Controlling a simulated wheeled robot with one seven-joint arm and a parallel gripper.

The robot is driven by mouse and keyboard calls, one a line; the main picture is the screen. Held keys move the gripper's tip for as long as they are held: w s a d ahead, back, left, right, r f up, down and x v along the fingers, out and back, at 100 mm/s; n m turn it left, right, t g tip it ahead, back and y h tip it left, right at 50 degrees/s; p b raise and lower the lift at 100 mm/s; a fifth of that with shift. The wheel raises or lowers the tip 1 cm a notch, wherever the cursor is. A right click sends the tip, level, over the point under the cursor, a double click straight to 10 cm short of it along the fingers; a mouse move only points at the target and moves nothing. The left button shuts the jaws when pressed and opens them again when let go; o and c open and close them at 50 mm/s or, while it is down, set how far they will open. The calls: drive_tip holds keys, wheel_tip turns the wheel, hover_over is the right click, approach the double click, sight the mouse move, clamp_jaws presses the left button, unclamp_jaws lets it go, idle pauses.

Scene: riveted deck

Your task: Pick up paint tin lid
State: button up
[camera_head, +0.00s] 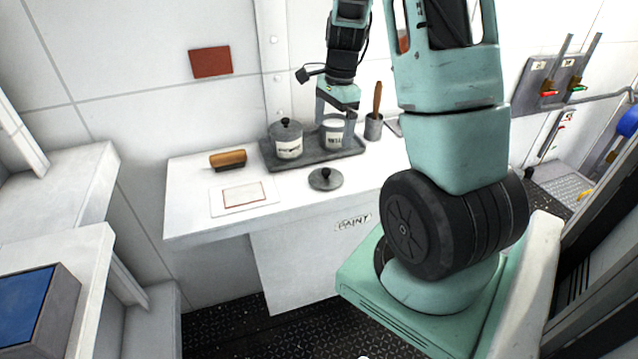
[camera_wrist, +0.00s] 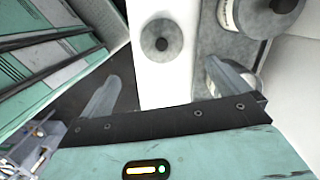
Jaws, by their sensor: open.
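The paint tin lid (camera_head: 325,180) is a grey disc with a black knob, lying flat on the white bench in front of the tray. It also shows in the wrist view (camera_wrist: 150,44) at top centre, beyond my fingertips. My gripper (camera_head: 336,117) is open and empty, pointing down at the back of the bench, overlapping the open tin (camera_head: 331,139) in the head view. In the wrist view my gripper (camera_wrist: 168,84) has its fingers wide apart, the right one in front of the tray and a tin. A lidded tin (camera_head: 288,149) stands left of the open tin.
A dark grey tray (camera_head: 345,154) holds both tins. A grey cup (camera_head: 373,130) with a wooden handle stands to the right. A brown-handled brush (camera_head: 228,159) and a red-outlined card (camera_head: 240,197) lie left. Bare bench (camera_head: 290,208) surrounds the lid's front.

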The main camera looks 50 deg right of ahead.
hover_over(326, 170)
drive_tip(key=f, duration=0.5)
drive_tip(key=f+p, duration=0.1)
drive_tip(key=f, duration=0.2)
drive_tip(key=shift+s+d+f, duration=0.15)
drive_tip(key=shift+s, duration=0.1)
drive_tip(key=shift+w+f+p, duration=0.2)
drive_tip(key=shift+f+p, duration=0.6)
drive_tip(key=shift+f, duration=1.9)
drive_tip(key=c, duration=0.8)
